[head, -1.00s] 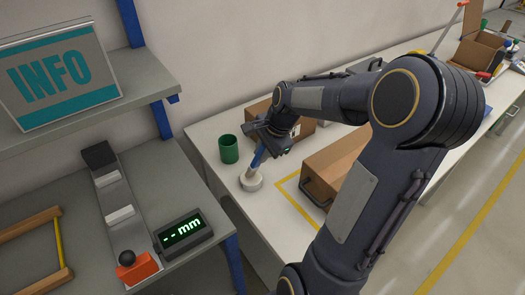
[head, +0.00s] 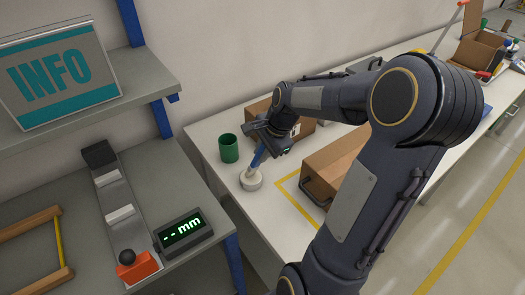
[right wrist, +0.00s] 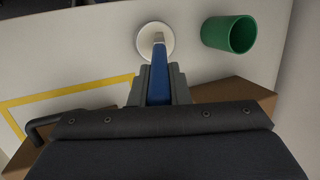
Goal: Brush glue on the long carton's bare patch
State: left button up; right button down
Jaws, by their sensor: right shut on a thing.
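My right gripper (head: 264,147) is shut on a blue-handled brush (head: 257,158) that points down. The brush's lower end is at the mouth of a small white glue pot (head: 250,184); in the right wrist view the brush (right wrist: 158,84) reaches over the round pot (right wrist: 146,47). I cannot tell how deep it dips. The long brown carton (head: 334,163) lies on the white bench to the right of the gripper, with a dark handle at its near end. My arm covers much of it, and its bare patch cannot be made out. My left gripper is not in view.
A green cup (head: 228,149) stands just behind the pot. Another brown carton (head: 258,107) is behind my gripper. Yellow tape (head: 297,206) marks the bench by the long carton. At left are a grey table with a display (head: 184,231) and a shelf with an INFO sign (head: 60,72).

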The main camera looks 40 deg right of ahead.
jog(key=shift+f, duration=0.1)
notch_tip(320, 180, up, 7)
jog(key=p, duration=0.6)
dwell(0.3)
dwell(0.7)
